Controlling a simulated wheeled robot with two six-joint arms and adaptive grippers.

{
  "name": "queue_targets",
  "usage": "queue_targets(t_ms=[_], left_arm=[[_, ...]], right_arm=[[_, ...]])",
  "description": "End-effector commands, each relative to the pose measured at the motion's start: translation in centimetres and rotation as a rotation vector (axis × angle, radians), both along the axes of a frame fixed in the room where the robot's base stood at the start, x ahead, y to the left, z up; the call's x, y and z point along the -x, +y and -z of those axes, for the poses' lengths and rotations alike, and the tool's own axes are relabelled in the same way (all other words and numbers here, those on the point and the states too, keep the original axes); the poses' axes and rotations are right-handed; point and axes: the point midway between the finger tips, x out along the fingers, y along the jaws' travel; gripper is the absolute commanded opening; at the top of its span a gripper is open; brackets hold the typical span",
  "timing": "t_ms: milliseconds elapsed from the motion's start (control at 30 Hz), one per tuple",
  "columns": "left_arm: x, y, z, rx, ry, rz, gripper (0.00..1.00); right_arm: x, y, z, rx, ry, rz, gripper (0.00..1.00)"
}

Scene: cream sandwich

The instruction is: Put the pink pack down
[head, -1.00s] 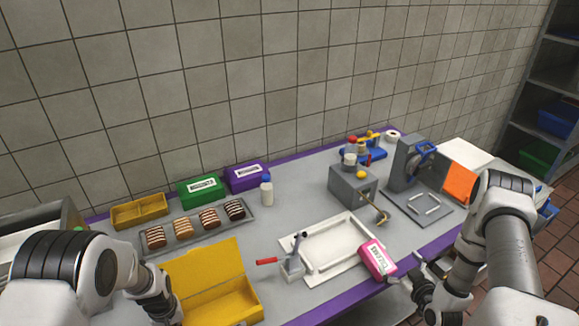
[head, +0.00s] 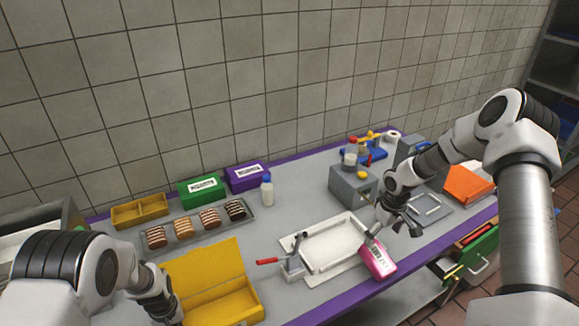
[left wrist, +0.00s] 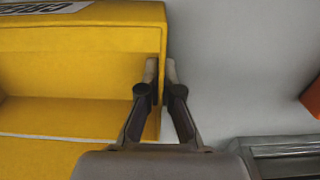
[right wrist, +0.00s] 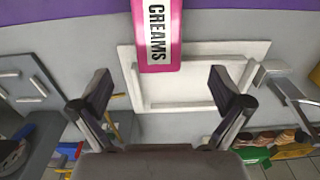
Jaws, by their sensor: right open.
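The pink pack (head: 377,262) with a white label lies at the front right edge of the white tray (head: 311,272), near the table's purple front edge. My left gripper (left wrist: 161,68) is closed around the side wall of the yellow box (head: 205,272).
A metal holder with a red-handled tool (head: 291,268) stands left of the tray. A grey block (head: 352,186) and a machine stand behind and right. Striped sandwiches (head: 210,217) lie on a grey tray at the left. A green drawer (head: 480,250) stands open at the right.

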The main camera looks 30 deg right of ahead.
Motion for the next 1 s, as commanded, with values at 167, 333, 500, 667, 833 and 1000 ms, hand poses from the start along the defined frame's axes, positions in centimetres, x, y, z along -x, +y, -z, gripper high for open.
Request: queue_targets(t_ms=[167, 333, 500, 667, 833, 1000], left_arm=[[0.0, 0.0, 0.0, 0.0, 0.0, 0.0, 0.0], [0.0, 0.0, 0.0, 0.0, 0.0, 0.0, 0.0], [0.0, 0.0, 0.0, 0.0, 0.0, 0.0, 0.0], [0.0, 0.0, 0.0, 0.0, 0.0, 0.0, 0.0], [0.0, 0.0, 0.0, 0.0, 0.0, 0.0, 0.0], [0.0, 0.0, 0.0, 0.0, 0.0, 0.0, 0.0]], right_arm=[[0.6, -0.5, 2.3, 0.016, 0.032, 0.003, 1.0], [0.5, -0.4, 5.7, 0.014, 0.029, 0.003, 1.0], [0.5, -0.4, 7.7, 0.014, 0.028, 0.001, 1.0], [0.6, -0.2, 10.6, 0.015, 0.027, 0.001, 1.0], [0.4, -0.2, 11.9, 0.014, 0.022, 0.001, 1.0], [0.4, -0.2, 11.8, 0.013, 0.022, 0.002, 0.89]])
